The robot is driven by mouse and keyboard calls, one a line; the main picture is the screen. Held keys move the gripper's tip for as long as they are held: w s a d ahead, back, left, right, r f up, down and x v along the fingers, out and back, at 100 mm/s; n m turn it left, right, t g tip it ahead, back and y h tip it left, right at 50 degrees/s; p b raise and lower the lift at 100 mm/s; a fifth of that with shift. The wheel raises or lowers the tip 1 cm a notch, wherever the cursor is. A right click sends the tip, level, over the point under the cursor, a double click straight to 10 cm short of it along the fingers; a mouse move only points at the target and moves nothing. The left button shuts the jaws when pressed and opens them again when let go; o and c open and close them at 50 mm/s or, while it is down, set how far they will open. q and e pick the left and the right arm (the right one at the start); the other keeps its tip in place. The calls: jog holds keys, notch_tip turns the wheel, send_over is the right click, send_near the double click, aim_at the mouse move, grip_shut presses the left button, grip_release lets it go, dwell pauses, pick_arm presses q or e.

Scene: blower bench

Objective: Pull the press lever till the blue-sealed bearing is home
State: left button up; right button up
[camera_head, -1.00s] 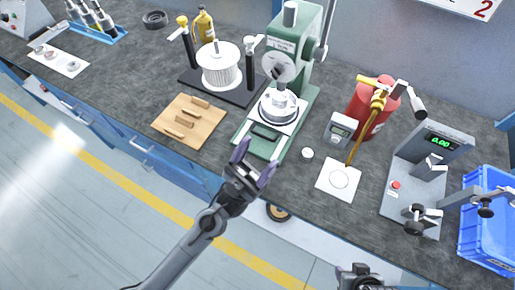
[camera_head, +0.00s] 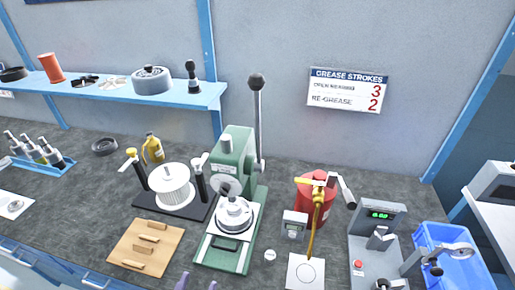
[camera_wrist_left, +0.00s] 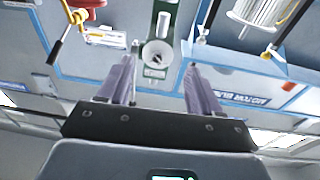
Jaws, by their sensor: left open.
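The green arbor press (camera_head: 233,158) stands on the bench in the middle of the head view. Its lever (camera_head: 259,120), a steel rod with a black ball knob, stands upright at the press's right side. Under the ram, a silver round stack (camera_head: 235,214) sits on the press plate; I cannot make out a blue seal or how deep the bearing sits. My left gripper (camera_head: 197,284) shows only its purple fingertips at the bottom edge, in front of the press and well below the lever. In the left wrist view its fingers (camera_wrist_left: 158,85) are apart with nothing between them. My right gripper is out of view.
Left of the press are a wooden tray (camera_head: 147,247) and a white ribbed drum (camera_head: 172,186) on a black stand. Right are a red grease pot (camera_head: 314,205), a small meter (camera_head: 294,224), a scale (camera_head: 377,240) and a blue crate (camera_head: 443,240). A blue shelf (camera_head: 120,95) hangs behind.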

pick_arm(q)
jog(key=s+a+f+n+g+y+p, duration=0.1)
jog(key=s+a+f+g+y, duration=0.3)
jog(key=s+g, duration=0.3)
jog(key=s+a+f+g+y+p, duration=0.1)
jog(key=s+a+f+g, duration=0.3)
jog(key=s+f+g, duration=0.3)
notch_tip(320, 180, up, 37)
jog(key=p, duration=3.6)
jog(key=shift+s+d+r+g+p, duration=0.2)
jog(key=shift+s+d+g+p, duration=0.05)
jog(key=shift+s+g+p, duration=0.1)
jog(key=shift+f, duration=0.15)
notch_tip(320, 180, down, 46)
jog(key=b, duration=4.6)
